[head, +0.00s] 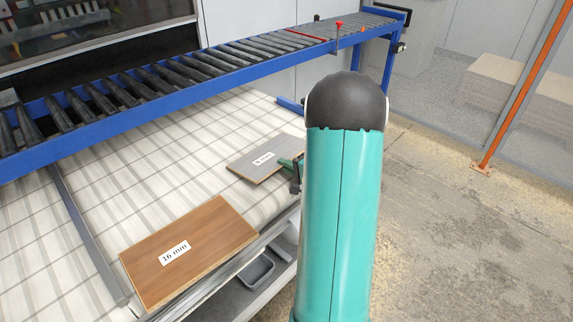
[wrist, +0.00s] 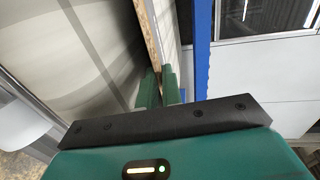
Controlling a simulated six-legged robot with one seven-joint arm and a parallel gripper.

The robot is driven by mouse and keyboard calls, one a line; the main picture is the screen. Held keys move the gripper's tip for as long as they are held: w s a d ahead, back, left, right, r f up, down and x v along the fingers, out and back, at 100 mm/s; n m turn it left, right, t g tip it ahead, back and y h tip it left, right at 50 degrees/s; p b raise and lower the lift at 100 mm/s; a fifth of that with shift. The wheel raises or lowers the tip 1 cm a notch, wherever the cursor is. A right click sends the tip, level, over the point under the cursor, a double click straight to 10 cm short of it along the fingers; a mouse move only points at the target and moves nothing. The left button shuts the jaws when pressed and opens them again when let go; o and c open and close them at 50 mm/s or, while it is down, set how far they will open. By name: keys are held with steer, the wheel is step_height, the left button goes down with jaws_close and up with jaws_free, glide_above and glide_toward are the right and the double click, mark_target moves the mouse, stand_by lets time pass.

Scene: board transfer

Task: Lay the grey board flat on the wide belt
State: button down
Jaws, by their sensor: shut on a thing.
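The grey board (head: 258,158), with a white label on its face, is over the far right part of the wide belt (head: 130,170), a pale checked surface. It looks nearly level with its label up. My gripper (head: 293,168) is shut on its right edge. In the wrist view, the green fingers of my gripper (wrist: 160,88) pinch the thin edge of the grey board (wrist: 150,32). A dark shadow falls on the wide belt (wrist: 60,50) beside the board there. I cannot tell whether the board's far edge touches the belt.
A brown board (head: 195,235) labelled 16 mm lies on the belt near its front edge. A blue roller conveyor (head: 215,60) runs behind and above the belt. A grey bin (head: 257,271) sits below the edge. The belt left of the grey board is clear.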

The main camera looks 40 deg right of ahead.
steer(key=shift+f, duration=0.3)
steer(key=c, duration=1.4)
jaws_free()
steer(key=shift+c, duration=0.2)
steer(key=g, duration=0.3)
steer(key=shift+s+r, duration=0.15)
steer(key=shift+r, duration=0.15)
steer(key=g, duration=0.3)
steer(key=shift+s+r+g, duration=0.1)
steer(key=shift+s+g, duration=0.1)
steer(key=shift+g, duration=0.1)
steer(key=shift+s+r+g, duration=0.1)
steer(key=shift+g, duration=0.75)
steer(key=shift+s+r+g, duration=0.1)
steer(key=shift+g, duration=0.75)
